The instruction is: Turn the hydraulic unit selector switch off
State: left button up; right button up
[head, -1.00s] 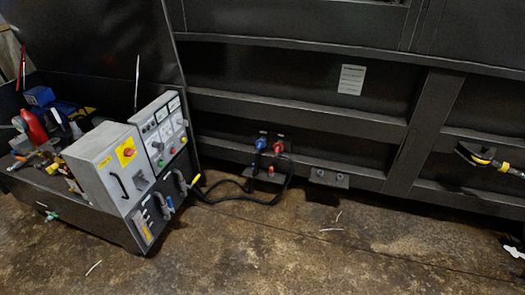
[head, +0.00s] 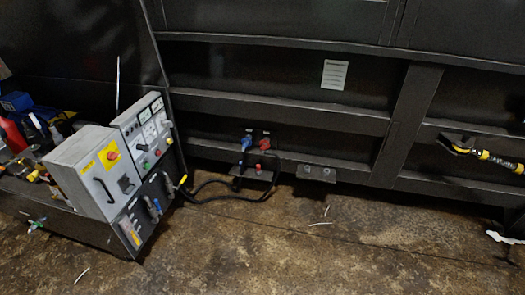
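Neither of my grippers is in view.
A black hose (head: 221,199) runs from the unit to blue and red couplings (head: 247,142) on the dark compactor wall. Tools and bottles clutter the bench at far left. A black-and-yellow item (head: 480,153) is at the right wall. The brown floor (head: 290,250) is mostly clear.

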aim_at(145, 148)
jog(key=i+u, duration=0.15)
jog(key=u, duration=0.25)
jog(key=i+l+u, duration=0.1)
jog(key=u, duration=0.35)
jog(key=i+l+u, duration=0.15)
jog(key=u, duration=0.25)
